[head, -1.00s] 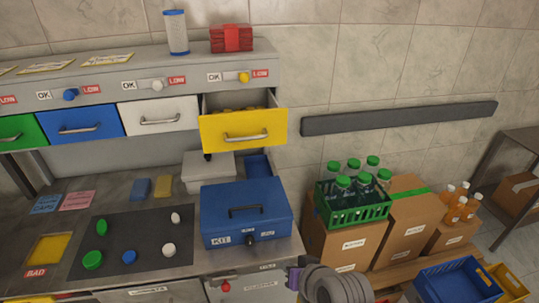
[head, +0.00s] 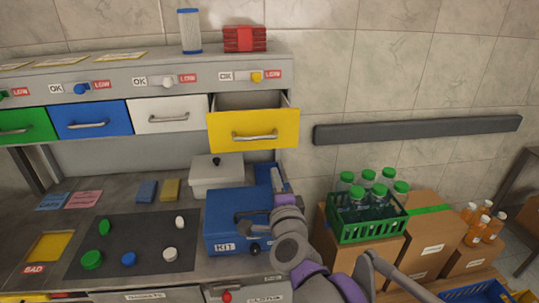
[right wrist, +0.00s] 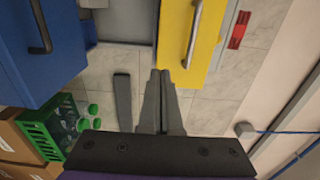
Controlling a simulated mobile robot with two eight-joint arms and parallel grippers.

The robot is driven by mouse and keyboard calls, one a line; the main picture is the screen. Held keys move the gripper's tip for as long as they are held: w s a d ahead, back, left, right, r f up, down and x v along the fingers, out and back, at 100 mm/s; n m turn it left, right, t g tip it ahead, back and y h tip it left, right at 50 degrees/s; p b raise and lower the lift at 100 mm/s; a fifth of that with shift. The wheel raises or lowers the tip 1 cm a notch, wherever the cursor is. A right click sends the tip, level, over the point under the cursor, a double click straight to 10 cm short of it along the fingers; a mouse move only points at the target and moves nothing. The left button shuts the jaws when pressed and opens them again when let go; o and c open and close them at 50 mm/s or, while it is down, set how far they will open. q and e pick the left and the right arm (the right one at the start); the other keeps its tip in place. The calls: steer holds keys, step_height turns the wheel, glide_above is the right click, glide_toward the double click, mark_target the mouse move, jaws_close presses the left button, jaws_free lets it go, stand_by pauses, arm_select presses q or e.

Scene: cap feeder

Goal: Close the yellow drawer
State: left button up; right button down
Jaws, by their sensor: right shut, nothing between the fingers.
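The yellow drawer (head: 228,134) is pulled out from the grey cabinet, and its open top shows behind the front panel. It has a metal bar handle (head: 255,136). My right gripper (head: 279,174) is below the drawer's right part, beside the blue box marked KIT. In the right wrist view its fingers (right wrist: 160,74) are together, with nothing between them. The yellow front (right wrist: 207,45) is just beyond the tips there; I cannot tell whether they touch. My left gripper is not in view.
The white drawer (head: 180,112) and blue drawer (head: 70,124) beside it are shut. The blue KIT box (head: 222,220) stands on the counter under the yellow drawer. A green crate of bottles (head: 367,232) is at the right.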

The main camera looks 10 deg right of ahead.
mark_target(268, 148)
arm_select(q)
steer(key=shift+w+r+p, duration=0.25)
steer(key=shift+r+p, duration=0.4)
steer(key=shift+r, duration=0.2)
arm_select(e)
steer(key=w, duration=1)
steer(key=shift+w, duration=0.4)
steer(key=w+p, duration=0.3)
steer(key=w, duration=1.2)
steer(key=shift+w, duration=0.1)
steer(key=shift+r, duration=0.1)
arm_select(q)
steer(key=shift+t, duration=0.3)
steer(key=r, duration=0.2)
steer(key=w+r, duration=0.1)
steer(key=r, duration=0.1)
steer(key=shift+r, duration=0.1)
arm_select(e)
steer(key=shift+r, duration=0.1)
